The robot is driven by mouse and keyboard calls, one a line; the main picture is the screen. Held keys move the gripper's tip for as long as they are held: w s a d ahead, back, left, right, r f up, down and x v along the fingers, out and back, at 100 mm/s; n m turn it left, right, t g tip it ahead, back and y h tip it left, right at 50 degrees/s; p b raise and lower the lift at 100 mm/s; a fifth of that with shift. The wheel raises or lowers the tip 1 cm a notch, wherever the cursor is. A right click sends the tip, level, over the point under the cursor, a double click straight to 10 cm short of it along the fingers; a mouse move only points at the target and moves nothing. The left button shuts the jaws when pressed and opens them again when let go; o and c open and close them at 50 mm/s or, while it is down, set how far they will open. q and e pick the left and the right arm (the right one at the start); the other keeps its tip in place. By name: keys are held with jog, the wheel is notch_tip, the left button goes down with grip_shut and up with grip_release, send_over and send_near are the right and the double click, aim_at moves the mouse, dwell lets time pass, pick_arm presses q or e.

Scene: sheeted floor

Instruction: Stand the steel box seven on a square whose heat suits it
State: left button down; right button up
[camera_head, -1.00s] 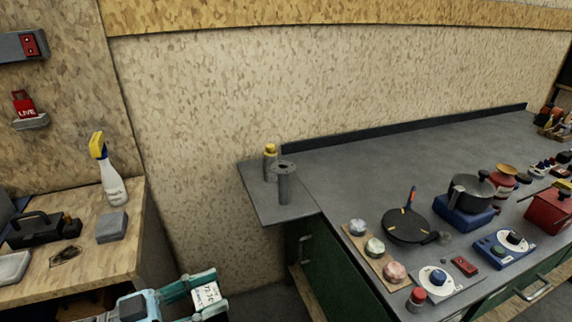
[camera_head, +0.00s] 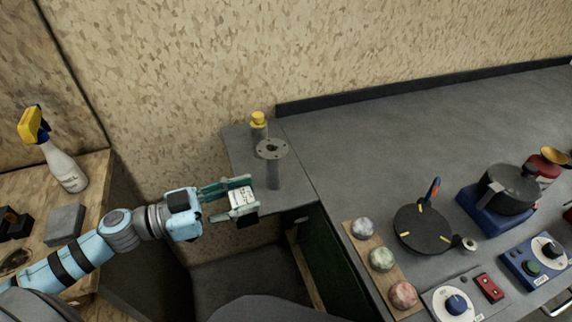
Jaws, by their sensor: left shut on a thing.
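My left gripper (camera_head: 240,201) is shut on a small labelled object (camera_head: 241,197) with a white printed face and a dark edge. The print is too small to read. The gripper holds it in front of the grey side shelf, just left of a grey post with a round flange (camera_head: 272,150). A plain grey block (camera_head: 66,221) lies on the wooden bench at left; no number shows on it. I cannot tell which thing is steel box seven, and no heat-marked square can be made out. My right gripper is not in view.
A yellow-capped bottle (camera_head: 258,124) stands behind the post. The grey counter (camera_head: 380,125) holds a black pan (camera_head: 423,228), a pot (camera_head: 508,188) on a blue base, several round stones on a board (camera_head: 361,258) and dial panels (camera_head: 456,305). Its back middle is clear.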

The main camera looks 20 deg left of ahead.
pick_arm(q)
jog(key=w+a+f+n+t+y+p, duration=0.2)
jog(key=a+y, duration=0.1)
jog(key=a, duration=0.4)
jog(key=w+a+f+n+t+y+p, duration=0.2)
jog(key=a+p, duration=0.1)
jog(key=a, duration=0.5)
jog(key=f+b+x, duration=0.1)
jog(key=x, duration=0.5)
jog(key=b+x, duration=0.2)
jog(key=x, duration=0.4)
jog(key=f+b+x, duration=0.1)
jog(key=x, duration=0.4)
jog(key=shift+w+d+f, duration=0.15)
jog(key=shift+w+f, duration=0.15)
jog(key=shift+f, duration=0.1)
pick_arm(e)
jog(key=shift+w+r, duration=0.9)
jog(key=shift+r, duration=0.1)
pick_arm(q)
jog(key=c, duration=1)
grip_release()
jog(key=shift+c, duration=0.2)
